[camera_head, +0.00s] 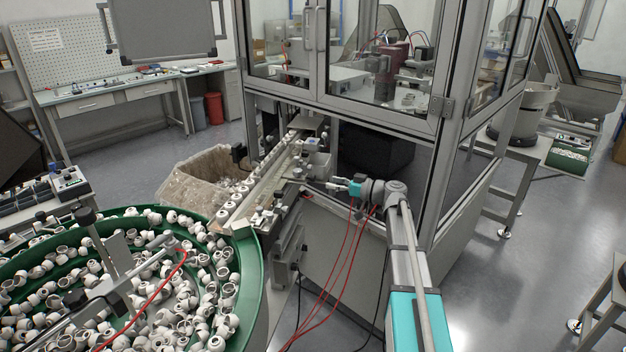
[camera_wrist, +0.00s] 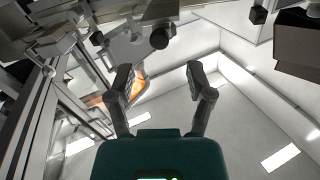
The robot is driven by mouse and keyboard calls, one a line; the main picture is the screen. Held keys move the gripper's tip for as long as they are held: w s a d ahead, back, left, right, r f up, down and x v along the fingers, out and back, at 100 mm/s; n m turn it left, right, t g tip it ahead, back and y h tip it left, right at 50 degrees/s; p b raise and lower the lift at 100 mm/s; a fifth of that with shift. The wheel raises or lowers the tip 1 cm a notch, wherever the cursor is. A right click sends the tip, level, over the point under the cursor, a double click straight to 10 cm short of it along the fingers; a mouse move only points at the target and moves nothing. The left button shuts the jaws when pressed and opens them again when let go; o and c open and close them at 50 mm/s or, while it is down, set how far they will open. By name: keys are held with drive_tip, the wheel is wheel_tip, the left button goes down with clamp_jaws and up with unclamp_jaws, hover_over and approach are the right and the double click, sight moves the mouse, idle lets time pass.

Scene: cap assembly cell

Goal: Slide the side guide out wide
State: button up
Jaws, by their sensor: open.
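A long pale track (camera_head: 262,190) carries a row of white caps from the green bowl towards the glazed machine. Metal rails and small brackets run along the track; I cannot tell for certain which of them is the side guide. My gripper (camera_head: 335,185) is just right of the track, beside the brackets. In the wrist view my gripper (camera_wrist: 161,80) has its two fingers spread wide with nothing between them. A dark round knob (camera_wrist: 159,39) and metal fittings show beyond the fingertips, apart from them.
The green bowl (camera_head: 252,285) full of white caps fills the lower left. A box-like bin (camera_head: 190,178) stands left of the track. The framed glass enclosure (camera_head: 345,108) rises just behind and to the right of my gripper. Open floor (camera_head: 510,270) lies to the right.

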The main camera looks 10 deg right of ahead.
sight(313, 178)
drive_tip(key=shift+x, duration=3.6)
clamp_jaws()
